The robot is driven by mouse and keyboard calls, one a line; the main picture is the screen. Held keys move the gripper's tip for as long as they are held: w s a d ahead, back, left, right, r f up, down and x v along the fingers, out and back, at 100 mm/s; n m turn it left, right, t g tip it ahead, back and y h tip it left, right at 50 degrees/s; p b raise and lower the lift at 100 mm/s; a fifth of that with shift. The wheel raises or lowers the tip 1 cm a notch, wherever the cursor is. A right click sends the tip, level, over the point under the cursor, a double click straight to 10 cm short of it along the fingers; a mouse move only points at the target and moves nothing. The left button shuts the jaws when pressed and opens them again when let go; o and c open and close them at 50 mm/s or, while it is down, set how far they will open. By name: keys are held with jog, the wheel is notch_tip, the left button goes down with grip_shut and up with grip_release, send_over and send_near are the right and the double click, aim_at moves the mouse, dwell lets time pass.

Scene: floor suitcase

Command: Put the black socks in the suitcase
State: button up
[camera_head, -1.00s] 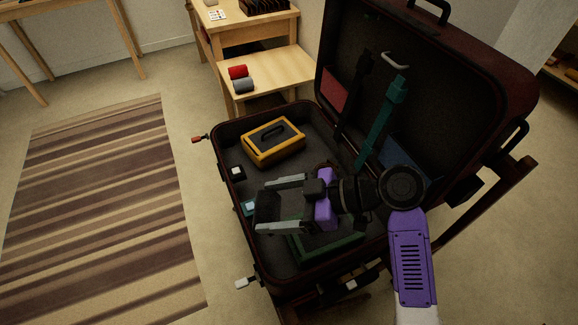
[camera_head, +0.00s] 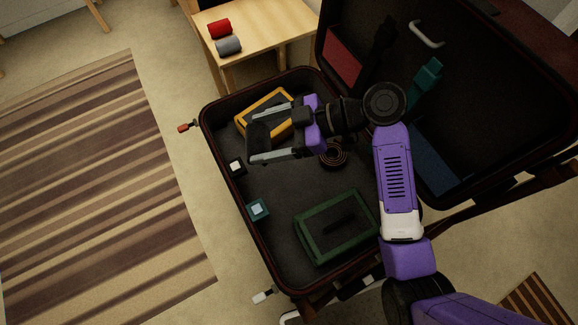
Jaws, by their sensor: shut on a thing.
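My gripper (camera_head: 255,136) is over the left half of the open suitcase (camera_head: 225,195), with its fingers pointing left. It is shut on the black socks (camera_head: 264,141), a dark rolled bundle between the fingertips. The socks appear to be above the suitcase floor; their exact height is hard to tell. My gripper partly covers a yellow case (camera_head: 252,105) in the suitcase's far corner.
The suitcase holds a green case (camera_head: 338,226), a coiled dark belt (camera_head: 334,154), a teal box (camera_head: 257,209) and a small black-and-white box (camera_head: 237,167). Bare floor lies between them. Red socks (camera_head: 220,29) and grey socks (camera_head: 229,45) lie on a wooden table (camera_head: 270,35). The raised lid stands right.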

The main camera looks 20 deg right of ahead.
notch_tip(320, 180, down, 19)
jog(key=b, duration=0.2)
jog(key=shift+f+b, duration=0.1)
jog(key=shift+b, duration=0.3)
jog(key=shift+f, duration=0.2)
jog(key=o, duration=1.3)
jog(key=shift+o, duration=0.2)
jog(key=shift+r, duration=0.15)
jog(key=shift+r, duration=0.2)
jog(key=v, duration=0.7)
jog(key=shift+s+d, duration=0.1)
jog(key=shift+d, duration=0.15)
